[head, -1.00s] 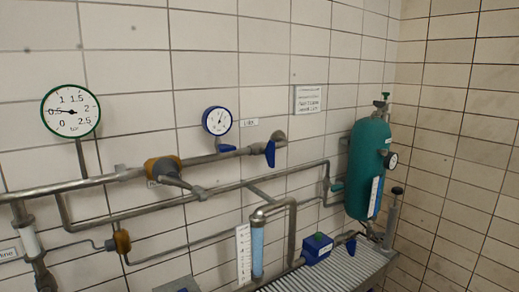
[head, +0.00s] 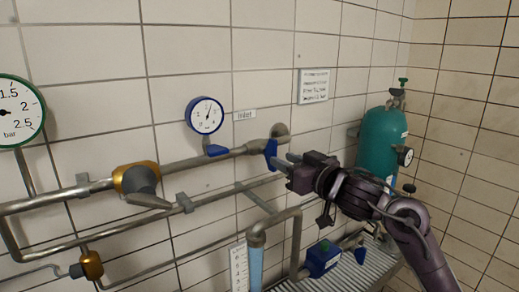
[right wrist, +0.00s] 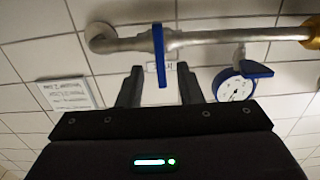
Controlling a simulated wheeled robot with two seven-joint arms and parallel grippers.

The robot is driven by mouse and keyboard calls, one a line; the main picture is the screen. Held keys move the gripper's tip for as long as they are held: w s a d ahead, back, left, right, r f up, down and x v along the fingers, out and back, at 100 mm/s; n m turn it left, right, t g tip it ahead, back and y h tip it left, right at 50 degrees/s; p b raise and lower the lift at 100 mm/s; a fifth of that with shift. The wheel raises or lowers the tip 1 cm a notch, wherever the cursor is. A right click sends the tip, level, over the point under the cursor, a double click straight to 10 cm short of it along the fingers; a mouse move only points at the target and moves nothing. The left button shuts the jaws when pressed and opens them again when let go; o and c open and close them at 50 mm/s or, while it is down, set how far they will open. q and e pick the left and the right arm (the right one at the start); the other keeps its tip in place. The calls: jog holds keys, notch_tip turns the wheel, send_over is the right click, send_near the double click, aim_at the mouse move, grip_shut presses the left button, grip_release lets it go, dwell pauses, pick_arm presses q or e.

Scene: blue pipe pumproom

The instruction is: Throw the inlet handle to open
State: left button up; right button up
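The blue inlet handle (head: 271,154) sits on the upper pipe near the wall, right of the "Inlet" label (head: 245,115). In the right wrist view the handle (right wrist: 159,55) is upright between the two dark fingers. My right gripper (head: 284,164) has its fingertips at the handle's right side in the head view. In the right wrist view the gripper (right wrist: 160,88) is open, with a gap on both sides of the handle. My left gripper is not in view.
A small blue-rimmed gauge (head: 205,115) with a blue lever (head: 217,150) stands left of the handle. A yellow-collared valve (head: 137,180) is farther left. A bent pipe (head: 275,225) and blue box (head: 323,258) lie below my gripper. A green tank (head: 380,140) stands behind my right arm.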

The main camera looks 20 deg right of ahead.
aim_at(276, 154)
jog(key=shift+w+a+r, duration=0.1)
jog(key=shift+w+r, duration=0.15)
jog(key=shift+r, duration=0.1)
jog(key=shift+w+a+r+p, duration=0.25)
jog(key=shift+w+r+p, duration=0.1)
jog(key=shift+w+p, duration=0.3)
jog(key=x, duration=0.2)
jog(key=shift+w+a+f+p, duration=0.1)
jog(key=shift+w+f+p, duration=0.2)
jog(key=shift+p, duration=0.1)
jog(key=shift+w+a+f, duration=0.1)
jog(key=shift+w, duration=0.15)
jog(key=shift+c, duration=0.6)
jog(key=shift+w, duration=0.1)
jog(key=c, duration=0.5)
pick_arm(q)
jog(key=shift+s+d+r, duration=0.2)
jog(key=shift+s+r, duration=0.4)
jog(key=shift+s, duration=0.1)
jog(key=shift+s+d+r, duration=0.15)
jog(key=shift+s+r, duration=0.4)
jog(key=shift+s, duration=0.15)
pick_arm(e)
grip_shut()
